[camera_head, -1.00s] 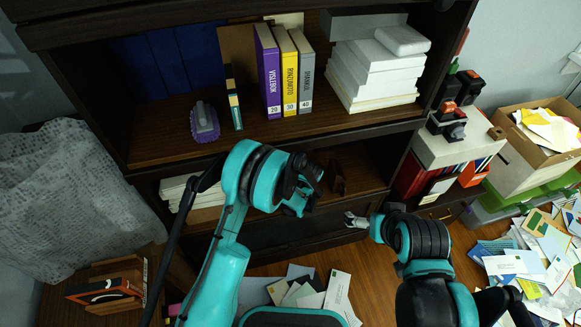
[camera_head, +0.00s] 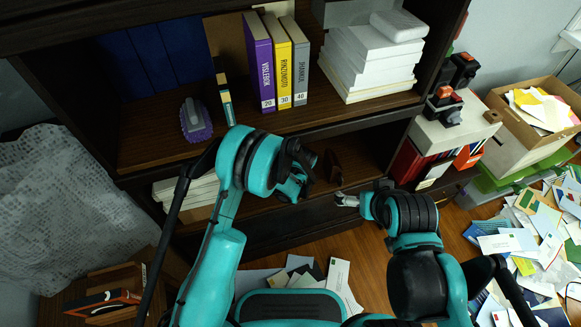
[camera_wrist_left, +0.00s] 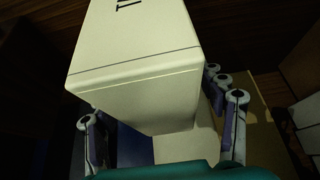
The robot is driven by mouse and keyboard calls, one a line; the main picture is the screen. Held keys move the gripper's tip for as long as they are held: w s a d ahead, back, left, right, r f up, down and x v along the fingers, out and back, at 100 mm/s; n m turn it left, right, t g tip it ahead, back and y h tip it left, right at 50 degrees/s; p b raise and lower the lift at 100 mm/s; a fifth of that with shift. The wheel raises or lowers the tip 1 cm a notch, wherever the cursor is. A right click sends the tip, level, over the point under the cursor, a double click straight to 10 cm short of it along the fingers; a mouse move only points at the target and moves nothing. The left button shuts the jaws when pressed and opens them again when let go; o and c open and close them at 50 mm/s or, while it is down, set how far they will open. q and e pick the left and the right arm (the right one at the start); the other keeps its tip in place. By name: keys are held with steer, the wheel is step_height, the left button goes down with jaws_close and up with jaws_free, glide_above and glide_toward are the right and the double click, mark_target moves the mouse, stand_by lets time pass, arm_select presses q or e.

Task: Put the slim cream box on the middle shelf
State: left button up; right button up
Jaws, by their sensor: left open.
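A cream box (camera_wrist_left: 135,75) with dark lettering fills the middle of the left wrist view, end towards the camera. It lies between the spread fingers of my left gripper (camera_wrist_left: 165,125), which is open; contact with the fingers is not clear. In the head view my left gripper (camera_head: 296,182) is in front of the lower shelf, partly hidden by its own arm, and I cannot pick out the cream box there. The shelf board (camera_head: 150,148) above holds books. My right gripper (camera_head: 346,199) is to the right, near the bookcase front; its jaws are too small to read.
Purple (camera_head: 258,62), yellow and grey books stand on the upper shelf, left of a white stack (camera_head: 370,62). A purple brush-like object (camera_head: 195,120) is at left. Papers (camera_head: 540,235) and an open carton (camera_head: 535,110) lie right. The wooden floor in front is partly clear.

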arm_select(q)
steer(key=shift+r, duration=0.1)
steer(key=s+d+r, duration=0.1)
steer(key=s+d, duration=0.3)
steer(key=s, duration=0.8)
steer(key=shift+p, duration=0.3)
